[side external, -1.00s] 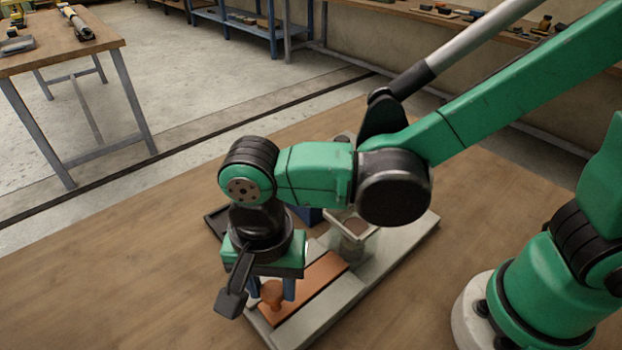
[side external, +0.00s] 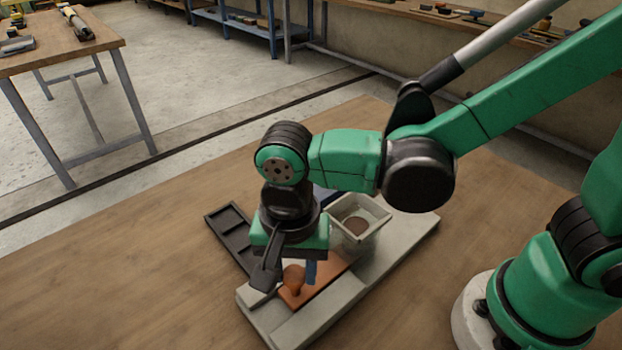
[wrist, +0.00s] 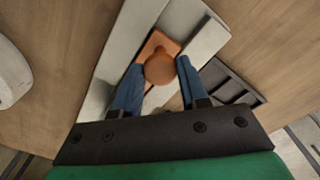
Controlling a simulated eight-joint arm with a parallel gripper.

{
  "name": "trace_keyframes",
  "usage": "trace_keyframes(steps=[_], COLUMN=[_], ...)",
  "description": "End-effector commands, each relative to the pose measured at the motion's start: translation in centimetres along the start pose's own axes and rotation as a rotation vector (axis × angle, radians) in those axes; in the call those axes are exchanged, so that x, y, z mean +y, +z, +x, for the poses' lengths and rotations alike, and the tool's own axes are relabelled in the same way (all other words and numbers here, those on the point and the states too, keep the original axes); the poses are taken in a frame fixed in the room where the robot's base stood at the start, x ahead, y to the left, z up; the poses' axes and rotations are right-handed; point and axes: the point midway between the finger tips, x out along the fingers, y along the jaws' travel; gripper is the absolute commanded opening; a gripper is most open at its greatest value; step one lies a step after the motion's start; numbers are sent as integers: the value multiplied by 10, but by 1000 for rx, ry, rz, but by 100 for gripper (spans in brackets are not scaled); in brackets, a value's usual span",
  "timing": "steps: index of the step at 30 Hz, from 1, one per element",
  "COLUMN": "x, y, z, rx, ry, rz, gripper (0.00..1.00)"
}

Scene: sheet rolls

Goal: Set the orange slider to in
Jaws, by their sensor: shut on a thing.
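The orange slider (side external: 318,285) is a flat plate with a round knob, lying in a channel of the pale grey base (side external: 283,329). Its knob (side external: 294,277) stands near the plate's lower-left end. My gripper (side external: 297,277) is low over the slider with its blue fingers on either side of the knob, shut on it. In the wrist view the knob (wrist: 160,69) sits between the two blue fingertips, and part of the plate (wrist: 158,44) shows beyond it. The slider's far end is partly hidden in the side view near the hopper.
A black compartment tray (side external: 229,232) lies at the base's left and also shows in the wrist view (wrist: 232,85). Wooden table top is clear around them.

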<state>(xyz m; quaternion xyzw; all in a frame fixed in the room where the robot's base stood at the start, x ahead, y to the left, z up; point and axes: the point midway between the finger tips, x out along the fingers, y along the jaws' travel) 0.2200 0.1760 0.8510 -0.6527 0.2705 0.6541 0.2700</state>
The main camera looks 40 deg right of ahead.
Motion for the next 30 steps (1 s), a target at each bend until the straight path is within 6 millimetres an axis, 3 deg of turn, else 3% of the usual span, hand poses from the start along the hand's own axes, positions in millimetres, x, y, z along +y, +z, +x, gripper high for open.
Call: trace_keyframes(steps=[9,10,13,23,30], x=[5,4,4,4,4], y=[-5,-5,-5,-4,-4], z=[0,0,0,-1,-23], rx=[2,2,2,2,2], ry=[-1,-1,-1,-1,-1], rz=[1,1,1,1,1], gripper=[0,41,69,70,70])
